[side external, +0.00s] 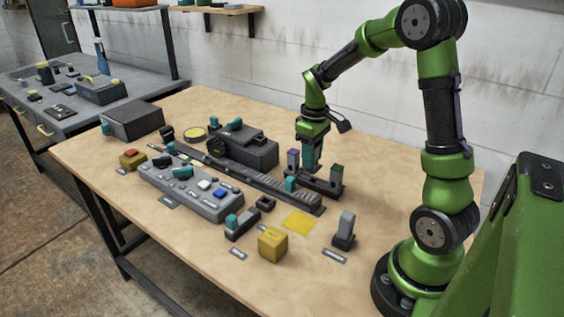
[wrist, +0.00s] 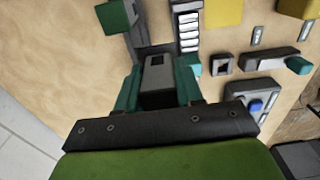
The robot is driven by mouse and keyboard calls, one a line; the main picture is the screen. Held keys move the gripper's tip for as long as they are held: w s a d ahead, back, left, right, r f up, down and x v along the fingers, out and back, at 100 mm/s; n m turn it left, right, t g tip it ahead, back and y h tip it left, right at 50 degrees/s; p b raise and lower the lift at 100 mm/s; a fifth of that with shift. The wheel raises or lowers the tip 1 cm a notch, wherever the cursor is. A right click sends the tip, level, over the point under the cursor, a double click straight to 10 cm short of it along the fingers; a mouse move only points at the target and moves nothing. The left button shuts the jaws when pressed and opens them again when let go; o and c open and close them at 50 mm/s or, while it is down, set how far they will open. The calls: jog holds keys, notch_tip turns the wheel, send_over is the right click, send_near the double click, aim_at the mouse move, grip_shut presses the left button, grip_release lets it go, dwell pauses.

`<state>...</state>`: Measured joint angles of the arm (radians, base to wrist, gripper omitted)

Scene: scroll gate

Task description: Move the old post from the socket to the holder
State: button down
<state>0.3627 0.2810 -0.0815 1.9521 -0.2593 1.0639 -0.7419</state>
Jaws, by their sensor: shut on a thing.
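My gripper (side external: 312,163) reaches down over a dark rack (side external: 325,187) near the middle of the table. In the wrist view its teal fingers are shut on a grey post (wrist: 158,77) with a dark square on it. In the side view the fingers mostly hide this post. A purple-topped post (side external: 293,159) stands left of the gripper, and a green-topped post (side external: 336,173) stands right of it; the green top also shows in the wrist view (wrist: 118,17). I cannot tell whether the held post is clear of the rack. Another grey post (side external: 346,226) stands in a dark base at front right.
A ridged track (side external: 270,184) with a teal block (side external: 290,184) lies just left of the rack. A grey control panel (side external: 190,188), a dark machine (side external: 245,150), a small square socket (side external: 265,203) and a yellow cube (side external: 273,243) stand nearby. A flat yellow patch (side external: 300,222) is bare.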

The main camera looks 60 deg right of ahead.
aim_at(314, 167)
jog(key=d, duration=0.2)
jog(key=w+d, duration=0.1)
jog(key=d, duration=0.1)
jog(key=shift+a+f, duration=0.1)
jog(key=shift+f, duration=1.95)
jog(key=shift+f, duration=1.45)
jog(key=shift+c, duration=0.8)
grip_release()
jog(key=shift+r, duration=3.55)
